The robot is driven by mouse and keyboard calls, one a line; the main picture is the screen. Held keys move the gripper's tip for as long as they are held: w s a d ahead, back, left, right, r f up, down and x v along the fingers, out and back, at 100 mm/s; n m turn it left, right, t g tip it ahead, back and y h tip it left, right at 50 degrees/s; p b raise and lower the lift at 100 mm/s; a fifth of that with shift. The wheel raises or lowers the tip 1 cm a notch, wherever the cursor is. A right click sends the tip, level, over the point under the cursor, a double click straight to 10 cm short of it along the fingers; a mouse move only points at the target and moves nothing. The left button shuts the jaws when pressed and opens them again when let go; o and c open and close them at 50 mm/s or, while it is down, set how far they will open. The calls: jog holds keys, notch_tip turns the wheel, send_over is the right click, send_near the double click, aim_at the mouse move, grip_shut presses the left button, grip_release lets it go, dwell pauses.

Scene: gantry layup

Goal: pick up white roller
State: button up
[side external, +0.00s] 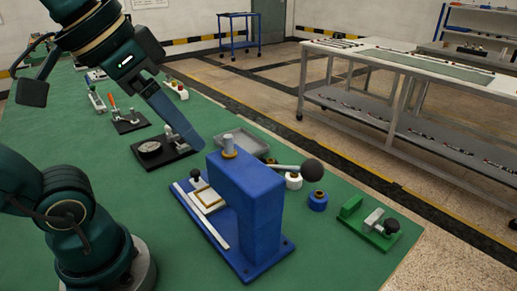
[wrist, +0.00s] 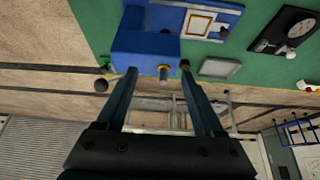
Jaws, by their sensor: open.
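A small white roller (side external: 293,181) stands on the green table behind the blue press, partly hidden by the press lever. A blue roller (side external: 318,200) stands just to its right. My gripper (side external: 197,145) is in the air to the left of the blue press, pointing down and right, well apart from the white roller. In the wrist view my gripper (wrist: 158,70) shows two spread fingers with nothing held between them. I cannot make out the white roller in the wrist view.
The blue press (side external: 245,205) rises between my gripper and the white roller; its lever ends in a black ball (side external: 312,170). A grey tray (side external: 241,146) lies behind it. A green clamp fixture (side external: 368,222) is at right. A black dial fixture (side external: 165,150) is at left.

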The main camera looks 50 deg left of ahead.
jog(key=w+n+h, duration=0.2)
jog(key=w+n, duration=0.1)
jog(key=n, duration=0.1)
jog(key=w+d+n+h, duration=0.1)
jog(key=w+n+h, duration=0.1)
jog(key=n, duration=0.2)
jog(key=w+d+n+g+h, duration=0.1)
jog(key=w+n+h, duration=0.1)
jog(key=w+n, duration=0.1)
jog(key=shift+w+d+r+n, duration=0.2)
jog(key=shift+w+r+n, duration=0.15)
jog(key=shift+n, duration=0.45)
jog(key=w+a+r+n+t+h, duration=0.15)
jog(key=w+a+n+t, duration=0.45)
jog(key=w+a+n, duration=0.75)
jog(key=n, duration=0.3)
send_near(290, 175)
jog(key=shift+s+a+r+m+h, duration=0.25)
jog(key=shift+s+a+r+h, duration=0.05)
jog(key=shift+a+h, duration=0.05)
jog(key=shift+f, duration=0.3)
jog(key=shift+w+d+f, duration=0.2)
jog(key=shift+w, duration=0.05)
jog(key=x, duration=1.1)
jog(key=shift+w, duration=0.25)
grip_shut()
